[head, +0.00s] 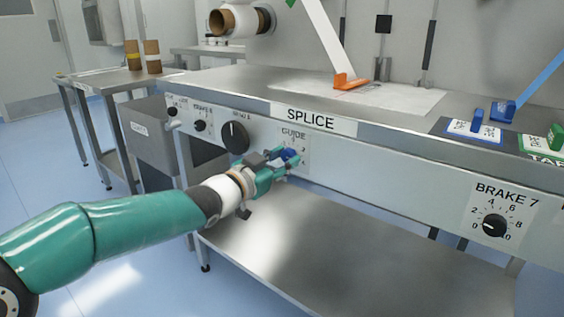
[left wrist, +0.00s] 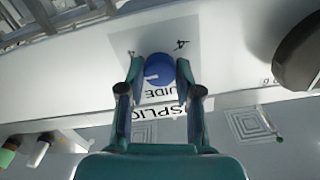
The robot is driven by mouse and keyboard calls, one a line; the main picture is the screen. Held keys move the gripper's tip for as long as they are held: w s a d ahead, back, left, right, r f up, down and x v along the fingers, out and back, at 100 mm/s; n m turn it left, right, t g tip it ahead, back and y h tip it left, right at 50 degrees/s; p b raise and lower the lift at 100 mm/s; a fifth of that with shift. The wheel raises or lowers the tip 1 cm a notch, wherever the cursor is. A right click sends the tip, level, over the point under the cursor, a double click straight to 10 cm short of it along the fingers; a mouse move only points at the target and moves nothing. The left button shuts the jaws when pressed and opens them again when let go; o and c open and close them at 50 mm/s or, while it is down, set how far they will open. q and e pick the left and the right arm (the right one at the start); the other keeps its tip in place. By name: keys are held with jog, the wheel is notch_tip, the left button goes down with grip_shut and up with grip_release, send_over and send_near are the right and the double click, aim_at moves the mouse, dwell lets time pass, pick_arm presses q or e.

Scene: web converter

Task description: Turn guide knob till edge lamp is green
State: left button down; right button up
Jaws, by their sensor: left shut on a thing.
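The guide knob is blue (head: 290,155) and sits on the front panel under the GUIDE label (head: 293,134). In the left wrist view the knob (left wrist: 159,69) lies between the two fingers, with a pale pointer mark on its face. My left gripper (head: 284,162) is shut on the knob, a finger at each side of it. The fingers also show in the left wrist view (left wrist: 158,78). Part of the knob's scale is hidden by the gripper. I cannot make out an edge lamp in either view. My right gripper is not in view.
A large black knob (head: 235,137) is on the panel left of the guide knob. A BRAKE 7 knob (head: 494,225) is at the right. A steel shelf (head: 350,250) runs below the panel. An orange piece (head: 348,82) stands on the bench top.

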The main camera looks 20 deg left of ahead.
pick_arm(q)
jog(key=shift+f, duration=0.1)
dwell(0.3)
jog(key=c, duration=0.8)
grip_release()
jog(key=shift+s, duration=0.1)
jog(key=v, duration=1.2)
